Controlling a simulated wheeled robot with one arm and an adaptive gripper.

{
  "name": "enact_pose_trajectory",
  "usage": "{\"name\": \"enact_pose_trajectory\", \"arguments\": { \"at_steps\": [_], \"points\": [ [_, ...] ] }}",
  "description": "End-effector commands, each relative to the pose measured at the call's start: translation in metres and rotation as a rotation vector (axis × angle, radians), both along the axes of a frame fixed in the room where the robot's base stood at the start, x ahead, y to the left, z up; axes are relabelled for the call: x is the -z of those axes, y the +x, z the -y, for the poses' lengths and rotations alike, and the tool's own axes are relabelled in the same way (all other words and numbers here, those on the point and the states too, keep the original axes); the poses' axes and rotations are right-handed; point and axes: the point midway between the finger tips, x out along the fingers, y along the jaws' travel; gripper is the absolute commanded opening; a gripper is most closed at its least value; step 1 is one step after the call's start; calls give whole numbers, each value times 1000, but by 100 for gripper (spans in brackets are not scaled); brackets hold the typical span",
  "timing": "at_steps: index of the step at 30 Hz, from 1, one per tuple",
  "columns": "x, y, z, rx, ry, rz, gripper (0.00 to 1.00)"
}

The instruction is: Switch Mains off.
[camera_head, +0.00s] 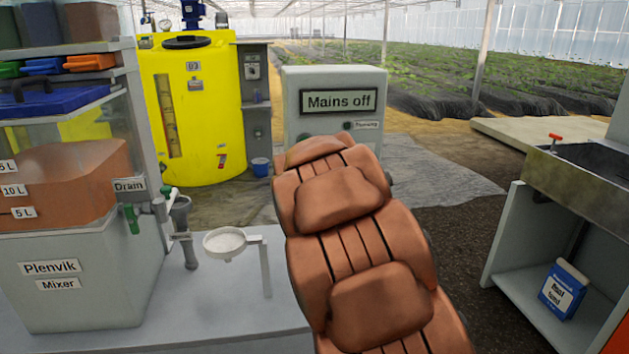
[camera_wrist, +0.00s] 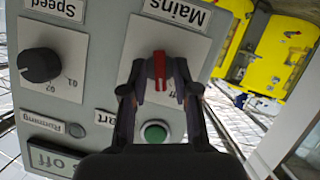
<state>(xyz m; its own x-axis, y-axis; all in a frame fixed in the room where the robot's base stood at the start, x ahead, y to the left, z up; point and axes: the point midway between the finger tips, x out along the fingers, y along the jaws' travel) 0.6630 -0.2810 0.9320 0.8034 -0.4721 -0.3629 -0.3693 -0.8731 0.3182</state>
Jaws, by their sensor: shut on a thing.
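The grey control box (camera_head: 334,82) stands beyond my arm in the head view, and its display (camera_head: 339,101) reads "Mains off". In the wrist view, which is upside down, the Mains switch (camera_wrist: 159,66) has a red handle on a white plate labelled "Mains". My gripper (camera_wrist: 160,82) has its two dark fingers on either side of the red handle and is shut on it. Which mark the handle points at is hard to tell, as the fingers cover part of the plate. In the head view my arm hides the gripper and the switch.
Beside the switch in the wrist view are a black Speed knob (camera_wrist: 40,65), a green Start button (camera_wrist: 154,132) and a Running lamp (camera_wrist: 76,130). The mixer (camera_head: 75,270) stands left of my arm; a yellow tank (camera_head: 190,110) stands behind. A sink bench (camera_head: 575,170) is at right.

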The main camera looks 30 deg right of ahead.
Motion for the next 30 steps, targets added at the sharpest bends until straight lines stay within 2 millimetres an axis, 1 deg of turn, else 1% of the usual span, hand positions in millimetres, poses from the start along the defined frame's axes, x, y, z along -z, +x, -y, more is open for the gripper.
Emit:
{"name": "enact_pose_trajectory", "arguments": {
  "at_steps": [6, 15, 24, 30],
  "points": [
    [3, 0, -1, 0, -149, -62, 0],
    [4, 1, -2, -1, -320, -135, 0],
    [3, 2, -3, -1, -416, -176, 0],
    [3, 2, -4, -2, -438, -186, 0]
  ]
}}
